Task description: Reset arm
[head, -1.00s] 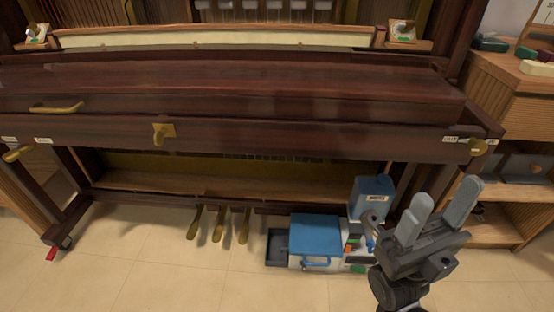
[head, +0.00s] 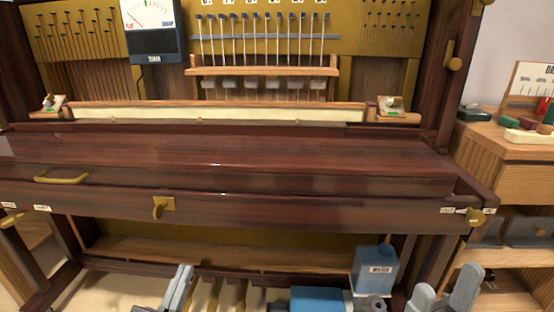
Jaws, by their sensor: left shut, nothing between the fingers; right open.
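My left gripper (head: 179,287) shows at the bottom edge in the head view, left of the middle. Its fingers are together with nothing between them. My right gripper (head: 444,290) shows at the bottom right, fingers pointing up and spread apart, with nothing between them. Both are low in front of the piano (head: 250,205), apart from its front rail. The lower parts of both grippers are cut off by the picture edge.
A blue box (head: 320,299) and a blue labelled container (head: 375,268) stand low between the grippers. Brass pedals (head: 225,294) are right of my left gripper. A wooden side cabinet (head: 510,185) stands at right.

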